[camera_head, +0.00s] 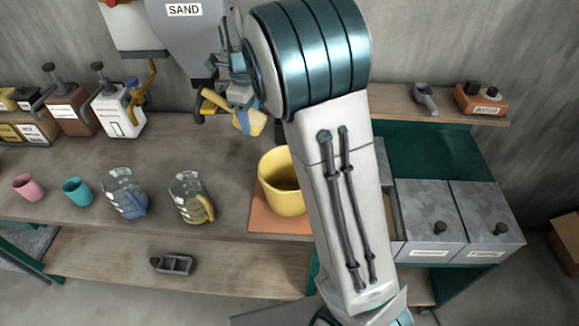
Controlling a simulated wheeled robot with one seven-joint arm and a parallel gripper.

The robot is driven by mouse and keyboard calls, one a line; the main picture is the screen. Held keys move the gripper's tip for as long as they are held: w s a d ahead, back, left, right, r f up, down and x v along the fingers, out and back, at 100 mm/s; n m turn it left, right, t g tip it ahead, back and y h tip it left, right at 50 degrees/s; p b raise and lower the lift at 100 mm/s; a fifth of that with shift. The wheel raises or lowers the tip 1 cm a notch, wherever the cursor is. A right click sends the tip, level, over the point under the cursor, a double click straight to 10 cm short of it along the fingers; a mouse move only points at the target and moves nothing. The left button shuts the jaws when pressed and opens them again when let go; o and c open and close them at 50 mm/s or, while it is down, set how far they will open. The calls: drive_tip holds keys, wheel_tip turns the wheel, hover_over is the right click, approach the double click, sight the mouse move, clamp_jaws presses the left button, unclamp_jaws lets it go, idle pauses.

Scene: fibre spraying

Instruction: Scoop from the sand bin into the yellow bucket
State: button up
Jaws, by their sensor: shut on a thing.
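The grey sand bin (186,40), labelled SAND, hangs on the back wall at the top, with its dark spout pointing down. My gripper (243,112) is beside the spout, shut on a yellow piece (222,104) under the bin. I cannot tell whether this piece is a lever on the bin or a separate scoop. The yellow bucket (280,184) stands upright on an orange mat (262,216), lower and nearer than my gripper.
Two glass jugs (124,193) (190,197), a pink cup (28,187) and a teal cup (77,191) stand left of the bucket. Several pump containers (118,108) stand behind. Lidded metal bins (430,220) are at right.

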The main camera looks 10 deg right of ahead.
drive_tip(key=shift+s+d+f+t+y, duration=0.2)
drive_tip(key=shift+d+f+y, duration=0.1)
drive_tip(key=shift+f, duration=0.45)
drive_tip(key=shift+s+d+f+t+y, duration=0.1)
drive_tip(key=shift+d+f+t+y, duration=0.15)
drive_tip(key=shift+f, duration=0.45)
wheel_tip(320, 180, down, 6)
drive_tip(key=s+d+y, duration=0.1)
drive_tip(key=d+y, duration=0.1)
drive_tip(key=t+y+b, duration=1.1)
drive_tip(key=y+b, duration=0.4)
drive_tip(key=b, duration=0.7)
approach(257, 125)
drive_tip(key=shift+s+a+r, duration=0.1)
drive_tip(key=shift+s+r, duration=0.1)
drive_tip(key=shift+s, duration=0.5)
